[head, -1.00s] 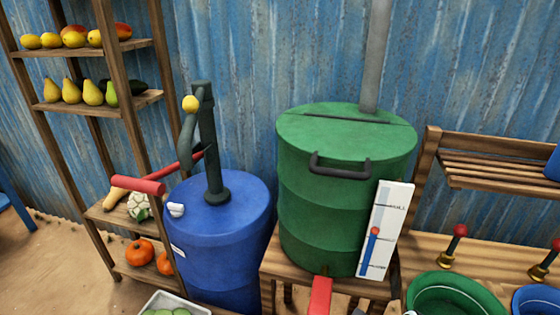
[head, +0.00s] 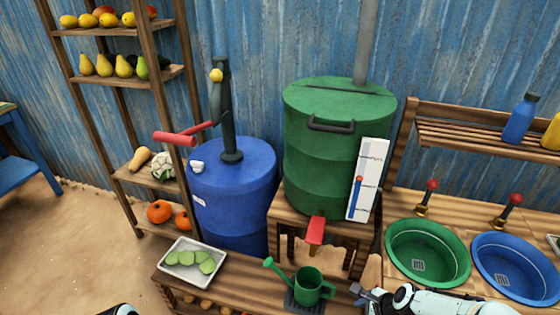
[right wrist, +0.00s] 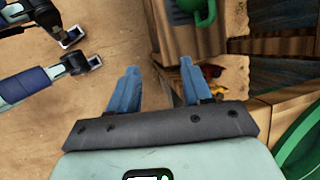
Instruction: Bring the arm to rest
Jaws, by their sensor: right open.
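My right arm (head: 450,302) enters the head view from the lower right. My right gripper (right wrist: 159,66) is open in the right wrist view, with its two blue fingers apart and nothing between them. In the head view it is small, near the bench's front edge, just right of a green watering can (head: 308,288). The wrist view shows part of the can (right wrist: 205,10) beyond the fingers, apart from them. A small white part of my left arm (head: 122,310) shows at the bottom edge of the head view.
A wooden bench (head: 235,285) holds a white tray (head: 165,273) of green pieces. Behind stand a blue barrel (head: 235,195) with a pump and a green drum (head: 330,165). Green (head: 390,262) and blue (head: 480,272) basins are at right. Sandy floor (head: 60,250) is clear at left.

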